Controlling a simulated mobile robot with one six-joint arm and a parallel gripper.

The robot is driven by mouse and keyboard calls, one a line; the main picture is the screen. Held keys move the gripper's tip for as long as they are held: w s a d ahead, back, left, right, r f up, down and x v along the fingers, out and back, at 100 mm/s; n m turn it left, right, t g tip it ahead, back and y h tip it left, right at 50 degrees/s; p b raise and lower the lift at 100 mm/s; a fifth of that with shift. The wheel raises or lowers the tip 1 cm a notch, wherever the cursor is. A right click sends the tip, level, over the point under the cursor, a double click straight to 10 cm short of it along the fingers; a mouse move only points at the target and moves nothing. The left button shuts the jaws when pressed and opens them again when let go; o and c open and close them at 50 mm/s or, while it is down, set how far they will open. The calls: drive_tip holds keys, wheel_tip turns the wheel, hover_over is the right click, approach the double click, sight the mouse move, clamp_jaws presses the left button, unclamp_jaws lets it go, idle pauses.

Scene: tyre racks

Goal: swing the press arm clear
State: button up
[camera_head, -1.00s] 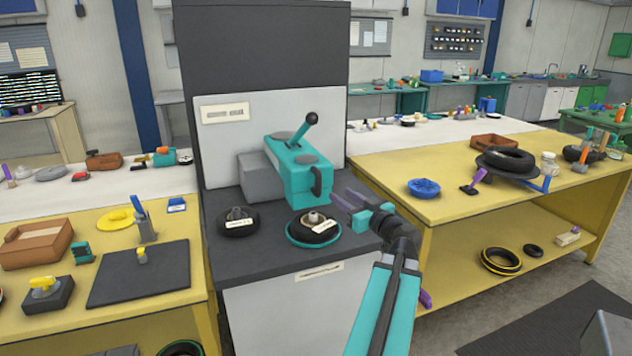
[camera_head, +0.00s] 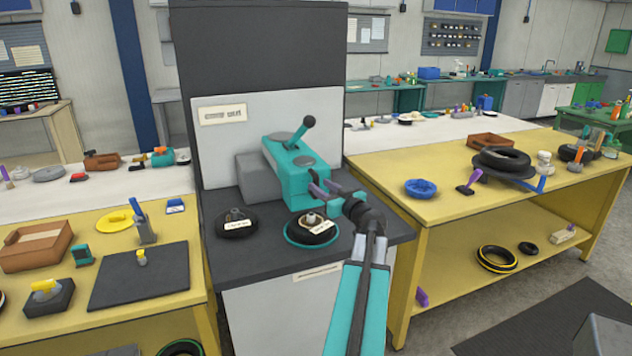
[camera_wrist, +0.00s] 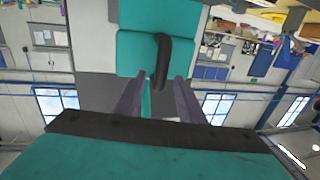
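The press arm (camera_head: 297,178) is a teal block on a grey base, with a black-knobbed lever on top. It points toward the front right, above the dark bench top. Its dark loop handle (camera_wrist: 176,62) shows in the wrist view, just beyond my fingertips. My gripper (camera_head: 330,188) is at the front end of the press arm. In the wrist view my two purple fingers (camera_wrist: 161,88) are apart, with the handle's lower end between or just ahead of their tips. I cannot tell whether they touch it. A tyre with a teal rim (camera_head: 312,230) sits below the press arm's front end.
A second small tyre (camera_head: 236,223) with a label lies on the bench top (camera_head: 270,258) to the left. Yellow tables stand on both sides; the right one (camera_head: 425,210) holds a blue dish and a tyre on a stand. A tall dark panel (camera_head: 262,50) rises behind.

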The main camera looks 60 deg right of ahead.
sight(318, 184)
drive_tip(key=shift+p+x, duration=0.35)
drive_tip(key=shift+x, duration=1.45)
drive_tip(key=shift+c, duration=0.2)
clamp_jaws()
